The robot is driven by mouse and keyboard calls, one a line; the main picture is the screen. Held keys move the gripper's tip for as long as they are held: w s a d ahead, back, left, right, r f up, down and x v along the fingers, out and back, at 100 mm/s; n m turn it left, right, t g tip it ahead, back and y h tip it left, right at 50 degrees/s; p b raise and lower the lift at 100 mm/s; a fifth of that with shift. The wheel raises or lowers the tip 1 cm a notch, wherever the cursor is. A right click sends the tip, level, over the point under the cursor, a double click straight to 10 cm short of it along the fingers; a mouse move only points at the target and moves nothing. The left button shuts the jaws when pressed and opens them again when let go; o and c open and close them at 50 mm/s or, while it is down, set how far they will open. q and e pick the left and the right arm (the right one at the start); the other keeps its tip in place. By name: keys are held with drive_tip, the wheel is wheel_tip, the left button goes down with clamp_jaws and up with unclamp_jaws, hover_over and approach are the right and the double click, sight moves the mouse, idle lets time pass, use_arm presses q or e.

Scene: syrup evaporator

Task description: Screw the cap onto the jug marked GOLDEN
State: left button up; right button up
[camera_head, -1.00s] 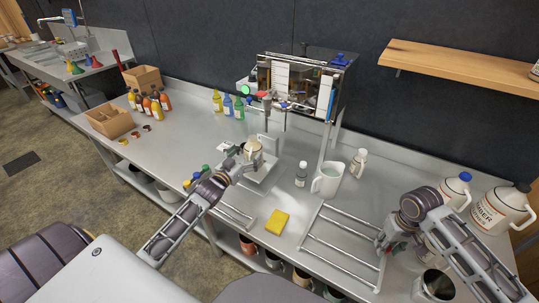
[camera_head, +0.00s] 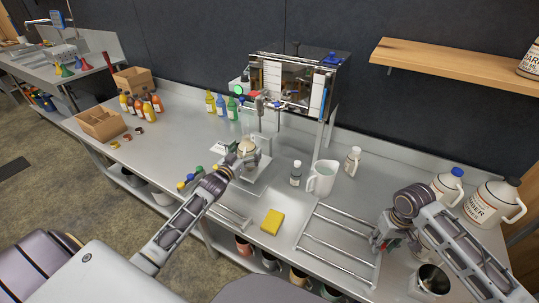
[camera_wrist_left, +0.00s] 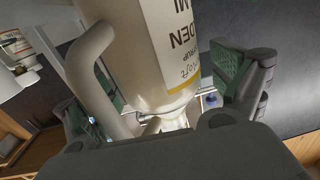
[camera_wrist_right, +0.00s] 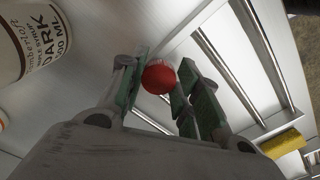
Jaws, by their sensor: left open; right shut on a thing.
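The jug marked GOLDEN (camera_wrist_left: 155,50) is cream-coloured with a handle; only "DEN" of the name shows in the left wrist view. In the head view the jug (camera_head: 247,146) stands under the evaporator's spout. My left gripper (camera_head: 243,160) is open at the jug. In the left wrist view its open fingers (camera_wrist_left: 160,100) lie on either side of the jug. My right gripper (camera_wrist_right: 160,88) is shut on a red cap (camera_wrist_right: 158,77), held between its fingertips. In the head view my right gripper (camera_head: 381,238) is over the right of the bench, beside the wire rack.
A wire rack (camera_head: 335,243), yellow sponge (camera_head: 272,221), white pitcher (camera_head: 322,180) and small bottle (camera_head: 296,174) are between my arms. Larger jugs (camera_head: 490,203) stand at far right. The evaporator (camera_head: 295,82) stands behind.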

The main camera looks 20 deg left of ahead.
sight(246, 137)
use_arm(q)
drive_tip(key=shift+w, duration=0.3)
drive_tip(key=shift+c, duration=0.3)
drive_tip(key=c, duration=1.4)
drive_tip(key=shift+r, duration=0.15)
drive_tip(key=shift+c, duration=0.9)
drive_tip(key=shift+r, duration=0.15)
drive_tip(key=shift+w+r, duration=0.1)
drive_tip(key=shift+r, duration=0.45)
use_arm(e)
drive_tip(key=shift+r, duration=0.1)
use_arm(q)
drive_tip(key=shift+r+p, duration=0.6)
drive_tip(key=shift+r, duration=3.7)
use_arm(e)
drive_tip(key=shift+r, duration=0.5)
